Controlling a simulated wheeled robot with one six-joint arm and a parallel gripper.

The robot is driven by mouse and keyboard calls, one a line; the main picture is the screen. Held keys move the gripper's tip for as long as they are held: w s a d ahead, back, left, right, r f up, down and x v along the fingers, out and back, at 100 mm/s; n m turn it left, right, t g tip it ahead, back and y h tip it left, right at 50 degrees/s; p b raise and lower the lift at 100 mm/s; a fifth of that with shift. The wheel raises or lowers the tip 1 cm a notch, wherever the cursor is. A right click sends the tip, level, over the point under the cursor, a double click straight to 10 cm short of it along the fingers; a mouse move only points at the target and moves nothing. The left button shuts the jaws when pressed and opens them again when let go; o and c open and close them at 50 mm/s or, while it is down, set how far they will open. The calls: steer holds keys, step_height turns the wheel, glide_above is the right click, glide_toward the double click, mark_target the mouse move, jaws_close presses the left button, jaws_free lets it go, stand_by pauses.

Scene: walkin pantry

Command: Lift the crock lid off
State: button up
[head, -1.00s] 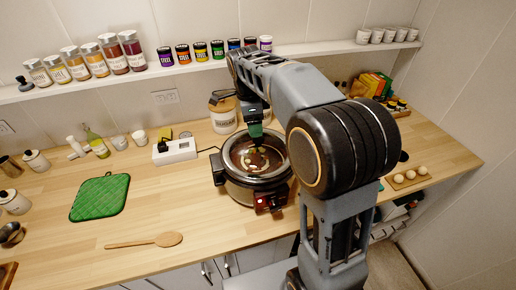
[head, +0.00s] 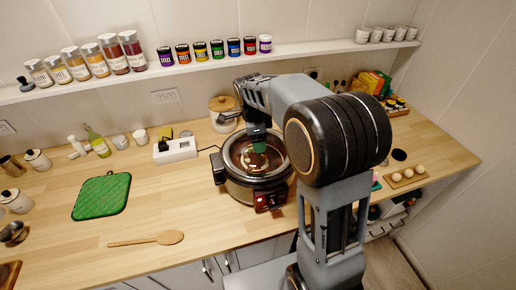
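The slow-cooker crock (head: 240,194) stands on the wooden counter, with a dark control panel and a red light at its front. Its round lid (head: 272,171) looks clear and sits on the rim; pale pieces of food show through it. My gripper (head: 258,151) points down over the middle of the lid, with dark green fingertips at or just above its centre. The lid's knob is hidden or too small to make out. I cannot tell whether the fingers touch it or are open.
A green quilted mat (head: 101,196) and a wooden spoon (head: 147,240) lie to the left. A white power strip (head: 176,150) is left of the crock and a canister (head: 224,113) behind it. Eggs in a holder (head: 408,175) are at right. A spice shelf (head: 200,67) runs above.

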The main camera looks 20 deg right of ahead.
steer(key=c, duration=1.2)
jaws_close()
steer(key=shift+r, duration=0.15)
